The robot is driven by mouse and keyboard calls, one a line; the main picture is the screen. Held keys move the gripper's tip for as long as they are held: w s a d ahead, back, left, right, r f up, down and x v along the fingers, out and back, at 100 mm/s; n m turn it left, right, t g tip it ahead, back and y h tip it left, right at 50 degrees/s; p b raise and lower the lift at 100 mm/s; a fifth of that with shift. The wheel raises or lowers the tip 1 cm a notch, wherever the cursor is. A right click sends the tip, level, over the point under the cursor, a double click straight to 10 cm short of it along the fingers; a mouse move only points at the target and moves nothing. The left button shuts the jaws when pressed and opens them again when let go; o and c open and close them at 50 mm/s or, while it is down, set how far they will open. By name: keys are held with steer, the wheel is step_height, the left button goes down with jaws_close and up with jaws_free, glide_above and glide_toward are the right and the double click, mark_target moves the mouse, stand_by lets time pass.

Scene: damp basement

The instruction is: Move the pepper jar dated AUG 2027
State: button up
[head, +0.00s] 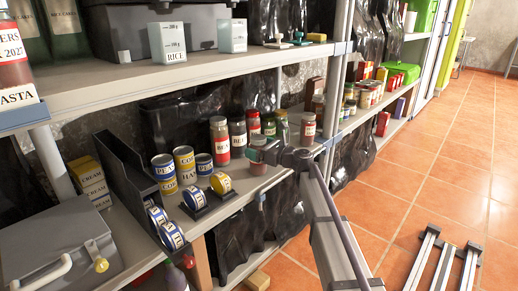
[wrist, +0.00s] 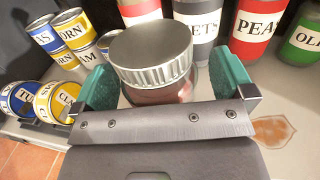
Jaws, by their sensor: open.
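My gripper (head: 262,155) is over the lower shelf in the head view. In the wrist view, my gripper (wrist: 166,85) is open, with one green pad on either side of a silver-lidded jar (wrist: 155,60) with reddish contents. Its label is hidden, so I cannot tell its name or date.
Several jars, including a red one (head: 219,140), stand close behind the gripper. Another jar (head: 308,129) stands to the right. Cans (head: 186,164) and a black divider (head: 125,175) are to the left. The upper shelf (head: 190,72) overhangs the back.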

steer(key=v, duration=1)
steer(key=shift+s+d, duration=0.2)
steer(key=shift+d, duration=0.15)
